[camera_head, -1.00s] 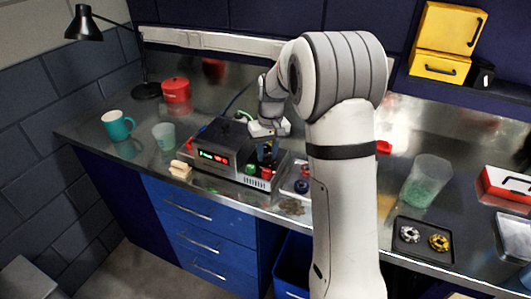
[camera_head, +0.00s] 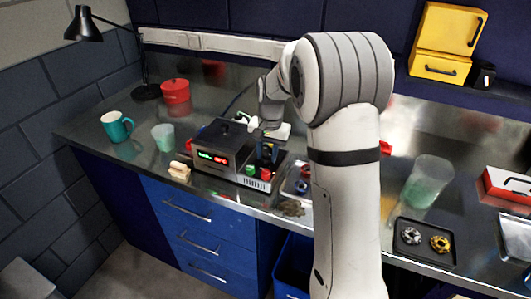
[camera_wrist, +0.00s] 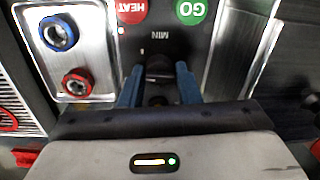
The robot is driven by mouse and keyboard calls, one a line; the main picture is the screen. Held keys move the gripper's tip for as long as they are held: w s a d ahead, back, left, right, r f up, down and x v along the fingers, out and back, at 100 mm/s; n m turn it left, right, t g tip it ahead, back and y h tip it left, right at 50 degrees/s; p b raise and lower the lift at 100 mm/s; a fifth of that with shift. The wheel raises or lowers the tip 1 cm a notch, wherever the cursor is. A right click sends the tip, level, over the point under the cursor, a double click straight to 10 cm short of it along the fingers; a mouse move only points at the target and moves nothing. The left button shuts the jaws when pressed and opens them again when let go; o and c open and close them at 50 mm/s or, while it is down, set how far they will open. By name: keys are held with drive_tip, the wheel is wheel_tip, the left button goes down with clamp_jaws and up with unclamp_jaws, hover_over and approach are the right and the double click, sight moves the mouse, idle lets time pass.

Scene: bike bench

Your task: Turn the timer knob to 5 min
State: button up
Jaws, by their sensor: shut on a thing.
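The timer knob (camera_wrist: 159,70) is a dark round knob on the machine's dark panel, below the letters MIN in the wrist view. My gripper (camera_wrist: 158,85) has its two blue fingers on either side of the knob and is shut on it. The gripper also shows in the head view (camera_head: 267,150), over the right part of the machine (camera_head: 222,143). The red HEAT button (camera_wrist: 132,10) and green GO button (camera_wrist: 190,10) lie beyond the knob. The knob's pointer and minute marks are too dark or hidden to read. The machine's red and green display is lit.
A metal tray (camera_wrist: 98,88) with a blue ring (camera_wrist: 58,33) and a red ring (camera_wrist: 77,82) lies beside the panel. A teal mug (camera_head: 116,127), a cup (camera_head: 163,137) and a red pot (camera_head: 175,91) stand left of the machine. A black tray (camera_head: 424,254) lies at right.

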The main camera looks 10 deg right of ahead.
idle(0.4)
drive_tip(key=o, duration=0.7)
drive_tip(key=shift+c, duration=0.2)
drive_tip(key=shift+r, duration=0.15)
drive_tip(key=r, duration=0.7)
drive_tip(key=shift+s+d+r+b, duration=0.1)
drive_tip(key=shift+d+r+b, duration=0.1)
drive_tip(key=shift+r+b, duration=0.1)
